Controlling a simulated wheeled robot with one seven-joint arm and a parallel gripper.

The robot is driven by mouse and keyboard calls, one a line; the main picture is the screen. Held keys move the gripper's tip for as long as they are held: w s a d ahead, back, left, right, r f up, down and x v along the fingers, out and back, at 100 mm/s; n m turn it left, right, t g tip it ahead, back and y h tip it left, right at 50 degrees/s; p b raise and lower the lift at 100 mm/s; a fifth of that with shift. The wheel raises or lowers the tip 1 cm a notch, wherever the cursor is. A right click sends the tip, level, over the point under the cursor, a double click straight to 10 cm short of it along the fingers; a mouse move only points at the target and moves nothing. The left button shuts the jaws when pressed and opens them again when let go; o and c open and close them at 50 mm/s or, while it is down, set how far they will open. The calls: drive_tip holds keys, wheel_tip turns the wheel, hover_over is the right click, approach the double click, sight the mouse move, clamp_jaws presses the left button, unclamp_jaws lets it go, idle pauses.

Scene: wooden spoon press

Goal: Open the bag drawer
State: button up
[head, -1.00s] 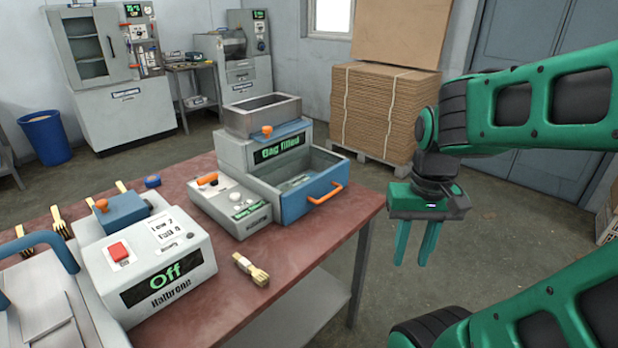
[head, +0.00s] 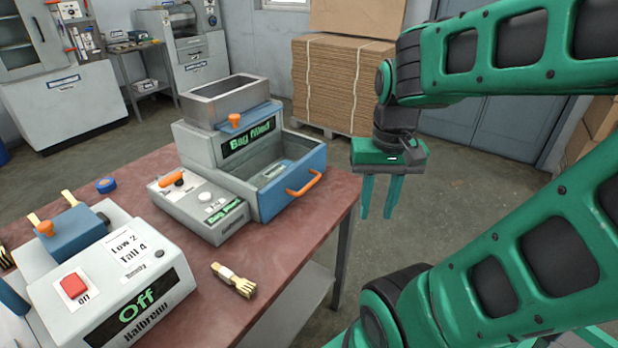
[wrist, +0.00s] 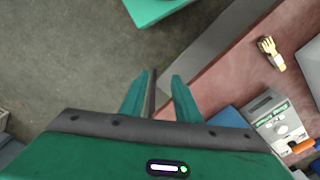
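The bag drawer (head: 291,196) has a blue front with an orange handle (head: 305,184). It stands pulled out of the grey bagging machine (head: 190,140), whose display reads "Bag filled". Something pale, likely a bag (head: 275,170), lies inside the drawer. My gripper (head: 379,215) hangs pointing down to the right of the drawer, beyond the table's edge and apart from the handle. Its two green fingers are spread with a gap between them, and nothing is held. In the wrist view the fingers (wrist: 153,98) are also apart and empty.
The red-brown table (head: 190,280) carries a bundle of wooden utensils (head: 233,279) and a white machine reading "Off" (head: 110,275) at the left. Strapped cardboard (head: 340,85) stands on a pallet behind. The floor right of the table is clear around my gripper.

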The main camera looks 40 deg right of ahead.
drive_tip(key=w+d+r+m, duration=0.2)
drive_tip(key=w+m, duration=0.1)
drive_tip(key=w, duration=0.9)
drive_tip(key=m+t, duration=0.2)
drive_tip(key=m, duration=0.2)
approach(309, 183)
drive_tip(key=shift+y, duration=0.3)
drive_tip(key=f, duration=0.2)
drive_tip(key=w+f, duration=0.1)
drive_tip(key=f, duration=0.4)
drive_tip(key=shift+w+d+f, duration=0.2)
drive_tip(key=shift+w+f, duration=0.1)
clamp_jaws()
